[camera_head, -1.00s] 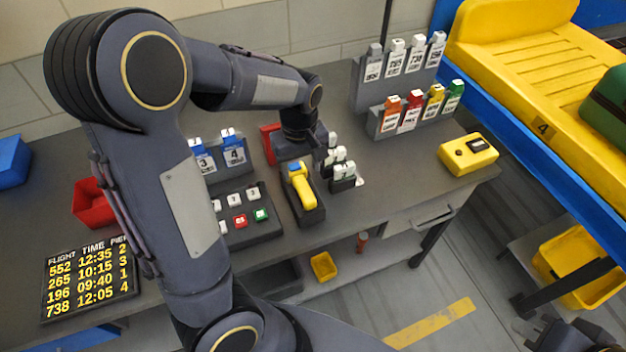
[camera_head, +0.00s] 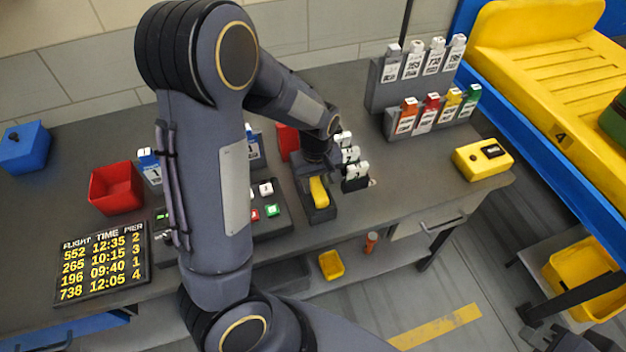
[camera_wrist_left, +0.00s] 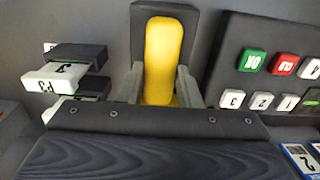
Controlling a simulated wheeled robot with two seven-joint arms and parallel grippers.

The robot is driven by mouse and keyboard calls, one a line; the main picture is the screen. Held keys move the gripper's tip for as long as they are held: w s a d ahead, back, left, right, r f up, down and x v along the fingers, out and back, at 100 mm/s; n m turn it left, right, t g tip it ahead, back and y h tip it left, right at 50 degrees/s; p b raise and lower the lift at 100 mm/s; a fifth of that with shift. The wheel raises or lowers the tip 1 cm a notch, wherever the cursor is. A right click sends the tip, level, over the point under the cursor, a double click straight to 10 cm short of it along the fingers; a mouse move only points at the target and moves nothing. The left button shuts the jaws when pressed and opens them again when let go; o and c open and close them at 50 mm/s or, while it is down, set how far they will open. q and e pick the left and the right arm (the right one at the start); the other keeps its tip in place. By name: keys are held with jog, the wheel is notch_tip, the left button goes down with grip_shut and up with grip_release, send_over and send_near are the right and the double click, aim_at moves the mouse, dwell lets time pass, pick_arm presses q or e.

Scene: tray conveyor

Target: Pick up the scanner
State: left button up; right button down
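The yellow scanner (camera_head: 319,193) lies in a dark cradle (camera_head: 322,215) on the grey table, partly covered by my left gripper (camera_head: 317,172). In the left wrist view, the scanner (camera_wrist_left: 163,55) runs upright between the two fingers of my left gripper (camera_wrist_left: 162,88). The fingers stand apart, one on each side of it, and no firm contact shows. Its lower end is hidden behind the gripper body. My right gripper (camera_head: 545,336) is only partly in view at the bottom right, away from the table, and its fingers are unclear.
A button panel (camera_head: 272,222) is left of the cradle; white-labelled stamps (camera_head: 354,170) stand close on its right. Tag racks (camera_head: 390,125), a yellow box (camera_head: 482,159), a red bin (camera_head: 116,188) and a flight board (camera_head: 100,265) are farther off. A yellow conveyor (camera_head: 540,70) is at right.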

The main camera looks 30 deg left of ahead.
aim_at(316, 184)
pick_arm(q)
jog(key=c, duration=0.5)
jog(key=shift+r, duration=0.5)
notch_tip(316, 184, up, 2)
jog(key=shift+r, duration=0.2)
jog(key=s+r, duration=0.9)
jog(key=s, duration=0.5)
jog(key=shift+d+r, duration=0.35)
jog(key=shift+d, duration=0.1)
notch_tip(316, 184, up, 7)
jog(key=p, duration=0.6)
